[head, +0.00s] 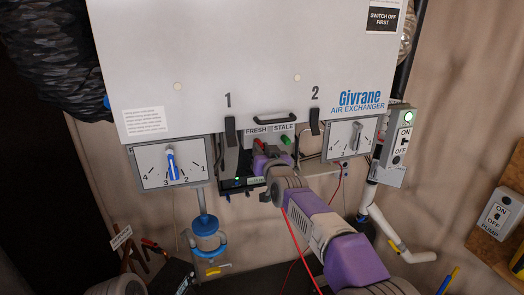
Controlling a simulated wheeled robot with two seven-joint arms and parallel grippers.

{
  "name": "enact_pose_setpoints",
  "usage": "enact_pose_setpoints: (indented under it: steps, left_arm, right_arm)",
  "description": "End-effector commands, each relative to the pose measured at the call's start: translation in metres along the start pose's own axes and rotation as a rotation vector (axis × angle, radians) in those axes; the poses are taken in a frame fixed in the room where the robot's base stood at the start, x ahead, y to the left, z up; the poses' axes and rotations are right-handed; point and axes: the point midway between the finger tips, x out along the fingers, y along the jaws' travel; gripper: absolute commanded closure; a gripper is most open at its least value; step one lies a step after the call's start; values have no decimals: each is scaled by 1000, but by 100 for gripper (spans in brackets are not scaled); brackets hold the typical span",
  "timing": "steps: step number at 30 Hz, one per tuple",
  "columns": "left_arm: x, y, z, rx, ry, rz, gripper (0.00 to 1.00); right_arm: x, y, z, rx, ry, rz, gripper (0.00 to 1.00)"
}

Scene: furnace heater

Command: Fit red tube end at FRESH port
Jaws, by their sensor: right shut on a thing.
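The Givrane air exchanger (235,60) has a FRESH label (257,130) and a STALE label (284,127) on its lower edge. My right gripper (261,152) is just below the FRESH label, shut on the red tube. A small red piece (260,144) shows at its fingertips; I cannot tell whether it is the tube end or the port, or whether they touch. A green fitting (286,140) sits below STALE. A length of red tube (299,246) shows beside my right forearm and runs down to the bottom edge. My left gripper is not in view.
Black latches (230,131) marked 1 and 2 (314,122) and a handle flank the labels. Two dials (172,164) (350,138) hang either side. An ON/OFF switch box (399,135) with a green light and a white pipe (390,230) stand at right.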

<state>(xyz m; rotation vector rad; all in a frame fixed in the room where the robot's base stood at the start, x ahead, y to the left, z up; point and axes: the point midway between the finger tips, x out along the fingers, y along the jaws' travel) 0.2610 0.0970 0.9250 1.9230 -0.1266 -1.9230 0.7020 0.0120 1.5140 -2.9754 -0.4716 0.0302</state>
Motion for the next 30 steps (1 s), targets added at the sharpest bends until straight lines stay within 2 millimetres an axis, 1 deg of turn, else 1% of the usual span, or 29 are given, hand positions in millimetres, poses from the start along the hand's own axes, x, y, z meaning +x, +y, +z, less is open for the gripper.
enact_pose_setpoints:
  steps: [13, 24, 29, 30]
  left_arm:
    - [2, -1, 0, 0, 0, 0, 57]
    - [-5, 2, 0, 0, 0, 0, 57]
    - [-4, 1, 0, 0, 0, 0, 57]
    - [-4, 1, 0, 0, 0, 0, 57]
  right_arm:
    - [0, 0, 0, 0, 0, 0, 100]
    - [7, 0, -1, 0, 1, 0, 100]
    - [7, 0, 0, 0, 1, 0, 100]
    - [7, 0, 0, 0, 1, 0, 74]
